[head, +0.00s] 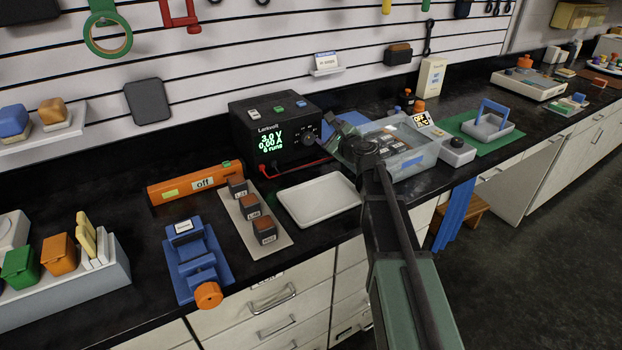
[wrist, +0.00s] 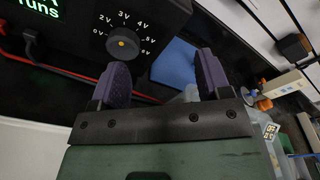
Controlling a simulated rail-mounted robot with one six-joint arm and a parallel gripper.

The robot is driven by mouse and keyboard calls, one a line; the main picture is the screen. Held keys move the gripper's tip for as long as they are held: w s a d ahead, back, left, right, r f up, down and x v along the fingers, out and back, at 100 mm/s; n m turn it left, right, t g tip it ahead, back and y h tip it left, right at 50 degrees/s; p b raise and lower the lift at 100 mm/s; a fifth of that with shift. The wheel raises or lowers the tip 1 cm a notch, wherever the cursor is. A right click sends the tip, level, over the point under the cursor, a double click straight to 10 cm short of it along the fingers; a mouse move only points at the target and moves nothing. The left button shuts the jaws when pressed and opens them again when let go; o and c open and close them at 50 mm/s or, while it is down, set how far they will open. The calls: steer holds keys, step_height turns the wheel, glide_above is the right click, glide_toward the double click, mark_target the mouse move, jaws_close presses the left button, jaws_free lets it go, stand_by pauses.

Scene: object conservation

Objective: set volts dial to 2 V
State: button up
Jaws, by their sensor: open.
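The black power supply (head: 268,115) stands on the bench against the wall, its green display reading 3.0 V and 0.00 A. Its volts dial (wrist: 122,44) shows in the wrist view as a dark round knob with a yellowish mark, ringed by labels including 0V, 2V, 3V and 4V. The knob's exact pointing is too small to tell. My gripper (wrist: 163,68) is open and empty, its two purple pads apart. The dial lies just beyond the left pad, not between the pads. In the head view my arm partly hides the area right of the supply's front.
A white tray (head: 318,201) lies in front of the supply, and a clear bin (head: 412,157) stands to its right. Red leads (head: 301,168) run from the supply's front.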

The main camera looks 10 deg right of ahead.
mark_target(311, 141)
steer(key=s+f+b, duration=0.1)
steer(key=f, duration=0.1)
steer(key=s+f+m+b, duration=0.1)
steer(key=s+f, duration=0.1)
steer(key=s+a+f+m+b, duration=0.1)
steer(key=s+f, duration=0.1)
steer(key=shift+t+y, duration=0.3)
steer(key=shift+t, duration=0.1)
steer(key=shift+s+a+r+m, duration=0.15)
steer(key=shift+s+m, duration=0.15)
steer(key=shift+m, duration=0.1)
steer(key=shift+r, duration=0.2)
steer(key=shift+w, duration=0.2)
steer(key=x, duration=1)
steer(key=shift+w+a+r, duration=0.15)
steer(key=shift+w+a, duration=0.1)
steer(key=shift+w, duration=0.05)
steer(key=shift+c, duration=0.2)
steer(key=c, duration=0.9)
